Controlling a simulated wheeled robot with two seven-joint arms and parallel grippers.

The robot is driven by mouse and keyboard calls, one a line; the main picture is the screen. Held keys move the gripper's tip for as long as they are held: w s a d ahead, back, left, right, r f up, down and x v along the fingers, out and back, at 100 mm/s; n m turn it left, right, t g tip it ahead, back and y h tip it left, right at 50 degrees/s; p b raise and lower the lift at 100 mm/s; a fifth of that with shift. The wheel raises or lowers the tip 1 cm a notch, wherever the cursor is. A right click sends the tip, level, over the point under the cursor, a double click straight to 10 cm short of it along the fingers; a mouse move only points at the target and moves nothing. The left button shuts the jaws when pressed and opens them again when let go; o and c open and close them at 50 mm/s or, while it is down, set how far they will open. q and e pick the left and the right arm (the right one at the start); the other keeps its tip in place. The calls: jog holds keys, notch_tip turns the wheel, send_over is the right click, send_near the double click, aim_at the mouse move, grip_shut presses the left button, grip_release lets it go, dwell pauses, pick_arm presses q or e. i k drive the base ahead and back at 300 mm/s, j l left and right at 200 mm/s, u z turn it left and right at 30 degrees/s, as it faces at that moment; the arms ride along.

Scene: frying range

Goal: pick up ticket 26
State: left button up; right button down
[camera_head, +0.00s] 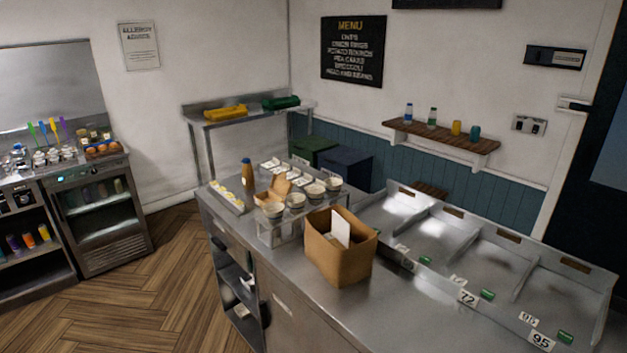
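No ticket can be clearly read as 26. Small white cards lie along the front of the metal bays. A card near the left bay (402,248) and a label below it (407,264) are too small or too hidden to read. Further right, a label reads 72 (468,297) and another reads 95 (541,341). A smaller card (529,318) beside the latter seems to read 95 too. A brown paper bag (334,265) stands open on the counter with a blank-looking white slip (340,230) at its top. Neither of my grippers is in view.
The steel counter (310,308) has bare room in front of the bag. A raised rack (293,222) with several tubs stands left of the bag. Metal bays (482,258) with green tabs fill the right. Wooden floor (165,285) is clear at the left.

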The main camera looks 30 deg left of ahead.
aim_at(307, 178)
jog(key=u, duration=1.45)
jog(key=i+j+u, duration=0.25)
jog(key=i+u, duration=0.25)
jog(key=i+j+u, duration=0.1)
jog(key=i+u, duration=0.35)
jog(key=i, duration=1.7)
jog(key=i+j, duration=0.15)
jog(key=i, duration=1.5)
jog(key=i+l+z, duration=0.1)
jog(key=i+z, duration=0.4)
jog(key=i+j+z, duration=0.1)
jog(key=i+z, duration=0.35)
jog(key=i+j+z, duration=0.25)
jog(key=i+z, duration=0.25)
jog(key=i+l+z, duration=0.25)
jog(key=i+z, duration=0.6)
jog(key=i, duration=0.2)
jog(key=i+z, duration=0.7)
jog(key=i, duration=0.2)
jog(key=i+z, duration=0.2)
jog(key=i, duration=0.25)
jog(key=i+j+z, duration=0.25)
jog(key=i, duration=0.15)
jog(key=i+j+z, duration=0.2)
jog(key=i, duration=0.25)
